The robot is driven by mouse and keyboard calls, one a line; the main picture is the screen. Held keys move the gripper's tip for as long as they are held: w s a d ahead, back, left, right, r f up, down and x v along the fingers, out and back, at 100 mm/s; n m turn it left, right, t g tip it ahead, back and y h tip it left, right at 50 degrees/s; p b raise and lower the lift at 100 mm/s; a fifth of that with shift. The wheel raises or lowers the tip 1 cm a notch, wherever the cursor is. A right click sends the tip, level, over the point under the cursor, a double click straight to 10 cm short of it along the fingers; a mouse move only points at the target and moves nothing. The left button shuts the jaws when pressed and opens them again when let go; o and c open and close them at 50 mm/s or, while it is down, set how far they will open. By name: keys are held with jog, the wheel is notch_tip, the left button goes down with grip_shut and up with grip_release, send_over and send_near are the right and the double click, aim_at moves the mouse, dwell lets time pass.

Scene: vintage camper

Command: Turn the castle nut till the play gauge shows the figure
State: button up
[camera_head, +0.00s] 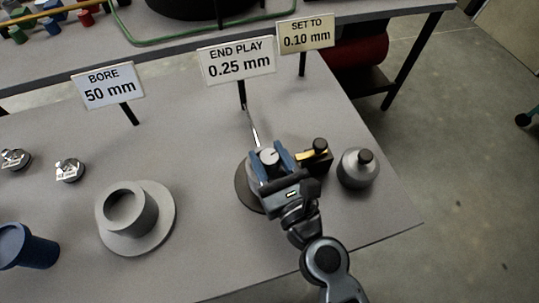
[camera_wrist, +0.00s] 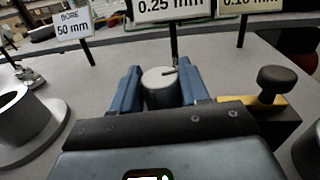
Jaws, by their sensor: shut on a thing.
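The castle nut (camera_head: 269,156) is a short grey cylinder with a dark mark on its top. It also shows in the wrist view (camera_wrist: 158,92). My gripper (camera_head: 270,162) has its two blue fingers on either side of the nut, shut on it; they also show in the wrist view (camera_wrist: 158,88). A dark round base (camera_head: 246,190) is under the nut, mostly hidden by my gripper. The play gauge sign (camera_head: 238,62) reads "END PLAY 0.25 mm". The target sign (camera_head: 305,34) reads "SET TO 0.10 mm".
A black and yellow block with a knob (camera_head: 316,157) stands close right of my gripper. A grey knobbed pot (camera_head: 357,170) is near the table's right edge. A flanged grey ring (camera_head: 157,230), a blue cup (camera_head: 28,250) and a "BORE 50 mm" sign (camera_head: 108,87) are left.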

jog(key=shift+m+t+h+b, duration=0.3)
jog(key=shift+m+t+h, duration=0.2)
jog(key=shift+m+h, duration=0.85)
jog(key=m+h, duration=0.1)
jog(key=h, duration=0.2)
jog(key=shift+a+f+b, duration=0.1)
jog(key=shift+b, duration=0.25)
jog(key=m+h+b, duration=0.1)
jog(key=m+h, duration=0.1)
jog(key=h, duration=0.1)
jog(key=m+h+b, duration=0.1)
jog(key=m+h, duration=0.2)
jog(key=h, duration=0.1)
jog(key=shift+w+g+h+b, duration=0.1)
jog(key=shift+g+h+b, duration=0.15)
jog(key=shift+g+b, duration=0.05)
jog(key=m+g+h+b, duration=0.1)
jog(key=m+h+b, duration=0.1)
jog(key=h, duration=0.1)
jog(key=m+g+h+b, duration=0.2)
jog(key=shift+a+f+g+h+b, duration=0.1)
jog(key=shift+a+g+h+b, duration=0.05)
jog(key=shift+g+h+b, duration=0.2)
jog(key=shift+m+g+h+b, duration=0.95)
jog(key=shift+m+h+b, duration=0.1)
jog(key=shift+m+b, duration=0.15)
jog(key=shift+g, duration=0.3)
jog(key=shift+d+r+m+h+b, duration=0.2)
jog(key=shift+m+h+b, duration=0.15)
jog(key=shift+h+b, duration=0.05)
